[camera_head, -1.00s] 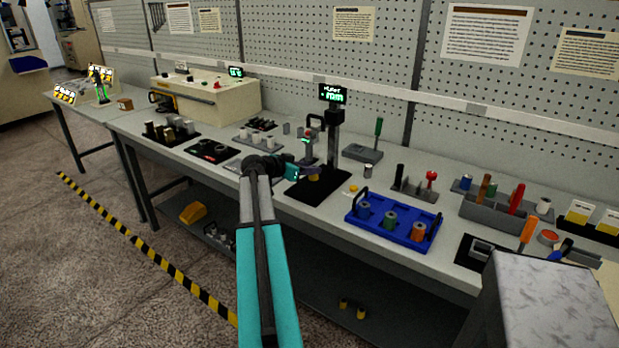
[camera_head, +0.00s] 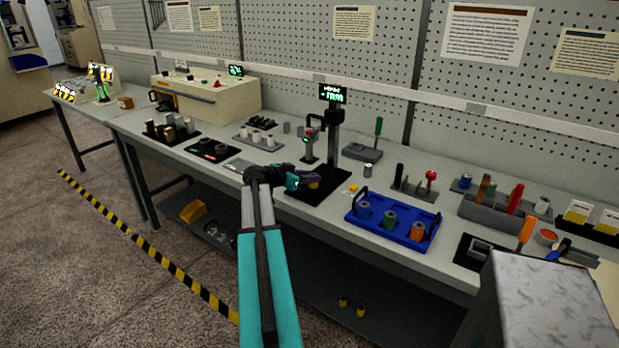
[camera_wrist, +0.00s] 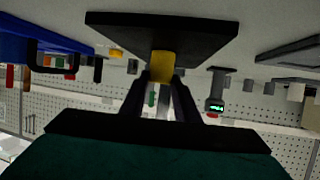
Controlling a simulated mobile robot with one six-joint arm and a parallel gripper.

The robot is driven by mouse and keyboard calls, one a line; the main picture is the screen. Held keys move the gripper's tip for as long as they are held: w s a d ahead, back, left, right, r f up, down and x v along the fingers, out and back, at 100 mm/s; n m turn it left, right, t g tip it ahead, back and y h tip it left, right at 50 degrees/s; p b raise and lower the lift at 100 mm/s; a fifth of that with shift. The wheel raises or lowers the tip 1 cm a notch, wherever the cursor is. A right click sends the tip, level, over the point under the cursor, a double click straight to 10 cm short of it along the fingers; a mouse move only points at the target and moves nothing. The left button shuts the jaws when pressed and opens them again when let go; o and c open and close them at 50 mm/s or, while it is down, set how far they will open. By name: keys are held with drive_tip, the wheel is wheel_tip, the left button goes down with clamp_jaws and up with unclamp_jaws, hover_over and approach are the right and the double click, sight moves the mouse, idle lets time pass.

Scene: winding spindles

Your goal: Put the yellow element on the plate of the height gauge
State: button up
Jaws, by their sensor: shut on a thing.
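The yellow element (camera_wrist: 163,66) is a small cylinder held between the fingers of my gripper (camera_wrist: 162,80) in the wrist view, which is upside down. In the head view, the yellow element (camera_head: 314,184) shows at the tip of my gripper (camera_head: 307,181), over the black plate (camera_head: 322,193) of the height gauge (camera_head: 333,140). In the wrist view its far end meets the outline of the plate (camera_wrist: 120,27); whether it touches or hovers just above, I cannot tell. My gripper is shut on it.
The gauge's column and lit display (camera_head: 332,94) rise behind the plate. A blue tray (camera_head: 349,211) with several spools stands to the right. Another small yellow item (camera_head: 352,188) lies between plate and tray. A red-topped device (camera_head: 308,150) stands behind my gripper.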

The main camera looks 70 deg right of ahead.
drive_tip(key=o, duration=1)
drive_tip(key=shift+o, duration=0.2)
drive_tip(key=shift+r, duration=0.1)
drive_tip(key=b+v, duration=0.2)
drive_tip(key=v, duration=1)
